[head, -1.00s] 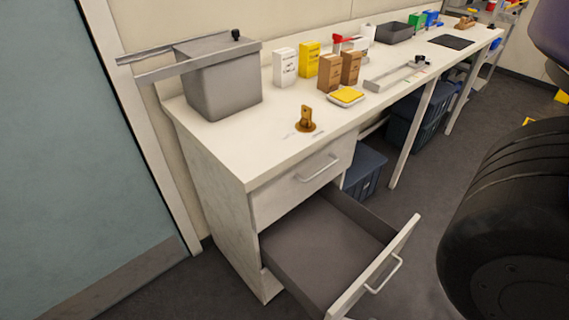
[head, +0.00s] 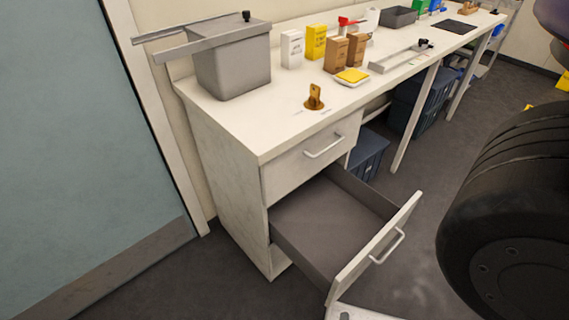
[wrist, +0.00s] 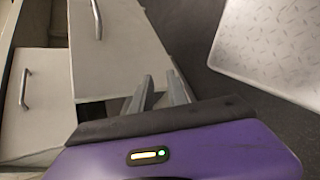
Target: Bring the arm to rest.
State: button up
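My gripper (wrist: 160,92) shows in the wrist view, its two grey fingers apart with an empty gap between them. It is close to the pulled-out lower drawer's white front (wrist: 115,55), and I cannot tell whether they touch. In the head view my gripper is not seen; my dark arm link (head: 515,190) fills the right side. The lower drawer (head: 335,225) stands open and looks empty. The upper drawer (head: 310,160) is shut.
Blue bins (head: 368,155) stand below. A door (head: 80,160) is at left. The open drawer juts into the floor space.

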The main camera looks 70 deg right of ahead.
jog(key=w+a+m+t+y+p, duration=0.1)
jog(key=w+a+t+y, duration=0.4)
jog(key=w+a+y, duration=0.15)
jog(key=w+a+r+m+t+y+p, duration=0.1)
jog(key=w+a+r+t+y, duration=0.25)
jog(key=r, duration=0.55)
notch_tip(320, 180, up, 27)
jog(key=w+d+m+t+y+p, duration=0.1)
jog(key=w+d+m+t+p, duration=0.1)
jog(key=t, duration=0.5)
jog(key=shift+p, duration=0.9)
jog(key=shift+w, duration=0.1)
jog(key=shift+d, duration=0.15)
